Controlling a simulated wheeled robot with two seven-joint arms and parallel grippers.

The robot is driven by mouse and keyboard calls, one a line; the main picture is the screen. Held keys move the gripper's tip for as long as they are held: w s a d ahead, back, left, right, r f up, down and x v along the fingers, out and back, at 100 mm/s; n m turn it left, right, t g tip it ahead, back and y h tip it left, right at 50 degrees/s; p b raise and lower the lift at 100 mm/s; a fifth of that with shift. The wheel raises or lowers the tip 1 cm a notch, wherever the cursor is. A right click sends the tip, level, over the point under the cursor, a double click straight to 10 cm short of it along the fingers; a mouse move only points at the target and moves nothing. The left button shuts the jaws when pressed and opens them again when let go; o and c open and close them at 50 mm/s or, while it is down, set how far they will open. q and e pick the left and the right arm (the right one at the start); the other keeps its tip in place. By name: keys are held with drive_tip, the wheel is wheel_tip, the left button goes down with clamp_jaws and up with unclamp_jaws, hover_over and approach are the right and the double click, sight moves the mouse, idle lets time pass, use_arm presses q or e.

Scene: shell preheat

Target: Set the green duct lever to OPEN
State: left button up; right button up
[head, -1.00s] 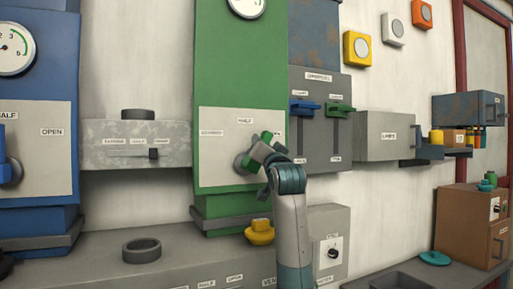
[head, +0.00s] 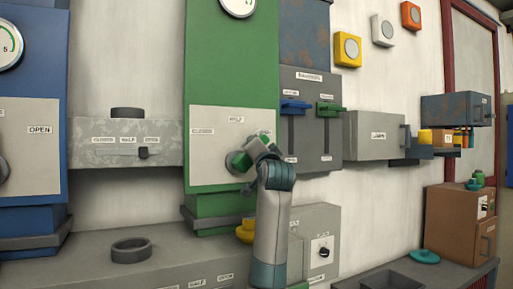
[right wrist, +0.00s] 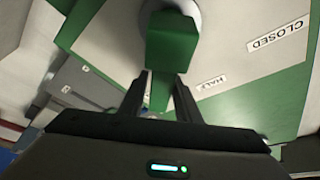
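The green duct (head: 232,60) stands in the middle of the head view with a pale panel (head: 205,160). The panel shows the words CLOSED at left and HALF at top; my right gripper hides the OPEN spot. The green lever (head: 266,135) sits on a grey hub (head: 234,163) and points up and to the right, past HALF. My right gripper (head: 257,152) is at the lever. In the right wrist view the green lever (right wrist: 172,45) runs between the fingertips of my right gripper (right wrist: 162,78), which look closed against its sides. My left gripper is not in view.
A blue duct (head: 40,90) with its own OPEN label stands at left. A grey slider box (head: 90,135) lies between the ducts. A box with blue and green handles (head: 310,140) is right of the lever.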

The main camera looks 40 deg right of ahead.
drive_tip(key=shift+o, duration=0.6)
drive_tip(key=shift+s, duration=0.1)
use_arm(q)
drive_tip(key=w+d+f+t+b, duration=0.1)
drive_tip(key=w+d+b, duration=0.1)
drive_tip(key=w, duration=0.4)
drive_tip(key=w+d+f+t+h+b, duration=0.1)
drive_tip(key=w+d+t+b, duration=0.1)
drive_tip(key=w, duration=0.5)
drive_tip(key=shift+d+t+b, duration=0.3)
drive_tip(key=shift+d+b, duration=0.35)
drive_tip(key=shift+b, duration=0.7)
use_arm(e)
drive_tip(key=v, duration=1.7)
drive_tip(key=shift+f, duration=0.2)
